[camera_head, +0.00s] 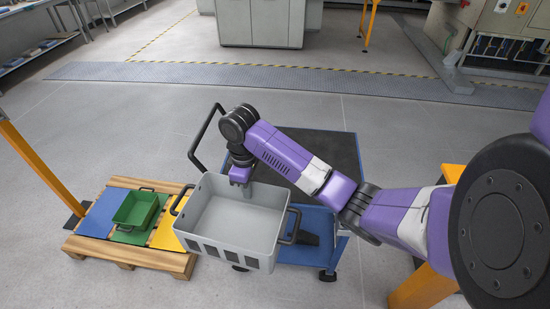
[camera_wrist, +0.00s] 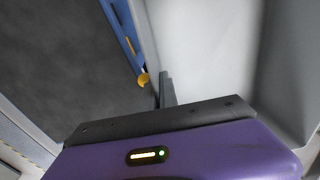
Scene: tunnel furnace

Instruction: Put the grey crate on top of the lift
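The grey crate (camera_head: 262,225) is an open box with dark handles at its left and right ends. It appears raised, overlapping the front left of the lift and the pallet's right edge in the head view. Its pale inner surface fills the upper right of the wrist view (camera_wrist: 205,50). The lift (camera_head: 335,150) is a blue wheeled cart with a flat dark top and a black push bar at left. My gripper (camera_head: 246,190) points down at the crate's far wall and appears shut on its rim. The fingertips are mostly hidden; one finger shows in the wrist view (camera_wrist: 167,90).
A wooden pallet (camera_head: 125,252) at left bears blue, green and yellow panels and a small green crate (camera_head: 138,209). A yellow post (camera_head: 40,165) stands at far left, and yellow framework (camera_head: 425,285) at lower right. Open floor lies behind the lift.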

